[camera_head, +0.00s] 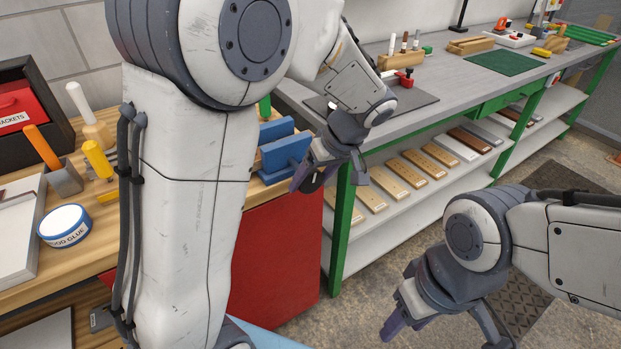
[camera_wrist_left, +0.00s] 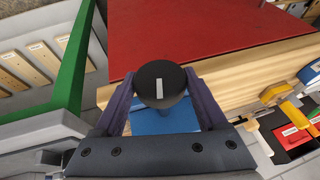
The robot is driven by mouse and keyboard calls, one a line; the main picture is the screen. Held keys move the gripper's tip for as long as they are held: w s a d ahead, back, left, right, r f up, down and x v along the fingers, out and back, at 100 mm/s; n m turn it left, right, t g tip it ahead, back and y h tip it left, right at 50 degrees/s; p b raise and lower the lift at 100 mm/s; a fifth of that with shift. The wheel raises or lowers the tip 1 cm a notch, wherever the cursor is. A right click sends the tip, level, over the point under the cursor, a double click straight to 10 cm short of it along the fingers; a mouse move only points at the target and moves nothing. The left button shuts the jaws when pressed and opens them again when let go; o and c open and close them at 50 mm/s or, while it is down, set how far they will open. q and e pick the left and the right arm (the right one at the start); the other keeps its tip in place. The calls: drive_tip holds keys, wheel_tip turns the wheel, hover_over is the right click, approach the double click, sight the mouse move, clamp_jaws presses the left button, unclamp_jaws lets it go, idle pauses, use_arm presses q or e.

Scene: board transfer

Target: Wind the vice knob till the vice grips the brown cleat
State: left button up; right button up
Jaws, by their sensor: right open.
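The blue vice (camera_head: 285,152) stands at the end of the wooden bench, partly hidden behind my left arm. Its black round knob (camera_wrist_left: 160,84) with a white mark faces the left wrist camera, and part of the blue vice (camera_wrist_left: 165,118) shows behind it. My left gripper (camera_head: 313,180) is at the knob; in the left wrist view its two fingers (camera_wrist_left: 160,80) press against opposite sides of the knob. I cannot make out the brown cleat in either view. My right gripper (camera_head: 443,335) is open and empty, low over the floor at the right.
A red cabinet front (camera_head: 275,255) is below the vice. A green-legged grey bench (camera_head: 450,92) stands behind, with several boards on its lower shelf (camera_head: 400,215). A glue tin (camera_head: 65,226) and tools crowd the wooden bench at left.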

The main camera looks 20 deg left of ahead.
use_arm(q)
drive_tip(key=c, duration=0.4)
drive_tip(key=shift+d+r+g+y+p, duration=0.15)
drive_tip(key=shift+g+y+p, duration=0.4)
drive_tip(key=shift+p, duration=0.65)
drive_tip(key=shift+c, duration=0.2)
drive_tip(key=m+g+y+p, duration=0.1)
drive_tip(key=g+y+p, duration=0.1)
drive_tip(key=p, duration=0.1)
drive_tip(key=shift+w+g+p, duration=0.1)
drive_tip(key=shift+g+p, duration=0.15)
drive_tip(key=shift+p, duration=0.05)
drive_tip(key=shift+m+g+y+p, duration=0.3)
drive_tip(key=shift+g+y+p, duration=0.45)
drive_tip(key=shift+g+p, duration=0.1)
drive_tip(key=shift+w+f+m+g+y+p, duration=0.1)
drive_tip(key=shift+f+m+g+y+p, duration=0.1)
drive_tip(key=shift+g+y, duration=0.25)
drive_tip(key=shift+f+m+g+y+p, duration=0.1)
drive_tip(key=shift+g+y+p, duration=0.15)
drive_tip(key=shift+y, duration=0.2)
drive_tip(key=o, duration=1.3)
